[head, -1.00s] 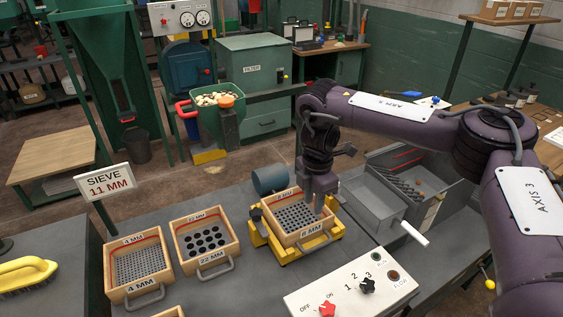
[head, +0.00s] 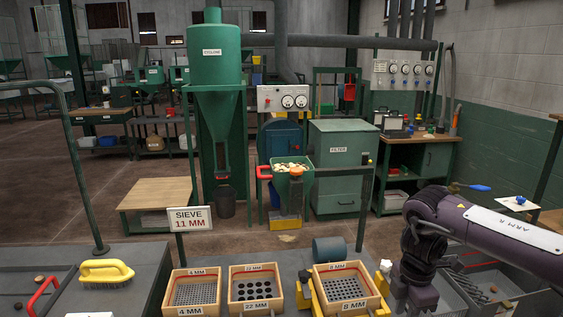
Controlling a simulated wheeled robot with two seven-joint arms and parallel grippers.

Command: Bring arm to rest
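My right arm (head: 500,232), purple and labelled ARM R, comes in from the right edge. Its wrist and gripper (head: 416,300) hang down just right of the 8 mm sieve (head: 348,288). The fingertips are too dark and too near the bottom edge to tell whether they are open or shut. The wooden-framed 8 mm sieve sits on the yellow shaker (head: 304,290) with a blue-grey motor (head: 329,250) behind it. My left arm and gripper are not in view.
The 22 mm sieve (head: 256,289) and 4 mm sieve (head: 194,292) stand left of the shaker. A yellow brush (head: 106,271) lies on the left bench. A sign reading SIEVE 11 MM (head: 190,219) stands behind. Grey trays (head: 487,290) lie right of my wrist.

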